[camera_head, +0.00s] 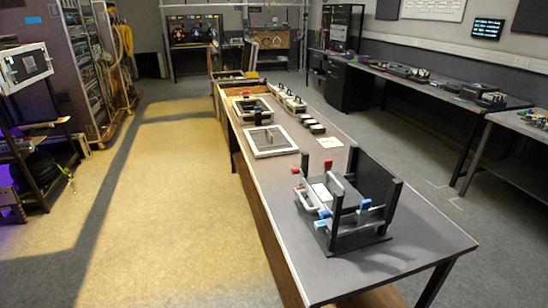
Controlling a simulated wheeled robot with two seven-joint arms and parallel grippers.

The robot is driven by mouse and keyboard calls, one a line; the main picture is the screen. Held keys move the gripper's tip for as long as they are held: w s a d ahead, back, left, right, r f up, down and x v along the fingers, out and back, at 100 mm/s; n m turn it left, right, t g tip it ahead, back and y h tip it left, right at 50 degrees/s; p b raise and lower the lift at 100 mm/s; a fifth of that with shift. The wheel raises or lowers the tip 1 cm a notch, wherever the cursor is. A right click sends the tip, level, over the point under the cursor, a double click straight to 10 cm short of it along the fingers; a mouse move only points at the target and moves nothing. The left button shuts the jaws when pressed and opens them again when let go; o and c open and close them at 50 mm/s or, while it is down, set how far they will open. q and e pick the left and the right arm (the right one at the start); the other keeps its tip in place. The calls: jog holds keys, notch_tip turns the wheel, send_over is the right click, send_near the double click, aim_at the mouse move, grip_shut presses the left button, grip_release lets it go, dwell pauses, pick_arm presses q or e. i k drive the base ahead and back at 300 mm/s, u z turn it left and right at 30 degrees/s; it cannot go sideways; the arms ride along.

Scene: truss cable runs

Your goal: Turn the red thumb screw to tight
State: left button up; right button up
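A black fixture (346,231) with upright walls stands near the front end of the long grey table (415,235). Two small red parts show on it: one red part (296,171) at its left and another red part (328,164) on top of a pale post. Either may be the red thumb screw; they are too small to tell, and I cannot read how tight it is. Blue parts (365,204) and a pale handle (307,199) are also on the fixture. Neither of my grippers is in view.
Framed panels (271,142) and small dark blocks (313,127) lie farther back on the table. Open floor (165,200) lies to its left. A side bench (425,80) with equipment runs along the right wall. Shelves and a cart stand at the left.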

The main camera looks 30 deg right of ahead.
aim_at(295, 171)
jog(key=i, duration=3.5)
jog(key=z, duration=3.45)
